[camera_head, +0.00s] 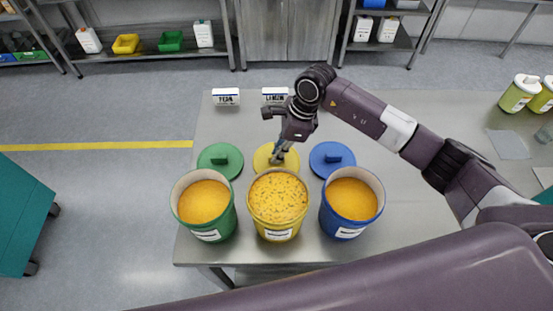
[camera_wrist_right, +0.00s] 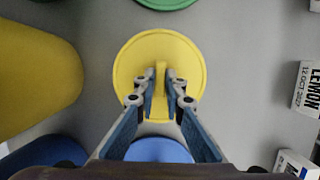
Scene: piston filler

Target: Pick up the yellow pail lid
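The yellow pail lid (camera_head: 264,158) lies on the steel table behind the yellow pail (camera_head: 278,232), between the green and blue lids. It is a round disc with a raised bar handle, and fills the middle of the right wrist view (camera_wrist_right: 130,72). My right gripper (camera_head: 277,157) points down at the lid from above. No gap under the lid can be made out. My left gripper is not in view.
The green lid (camera_head: 220,160) and blue lid (camera_head: 331,158) lie close on either side. Open green (camera_head: 207,229) and blue (camera_head: 346,228) pails stand in front. Two label blocks (camera_head: 226,97) (camera_head: 275,94) are behind. Table space right of the blue lid is clear.

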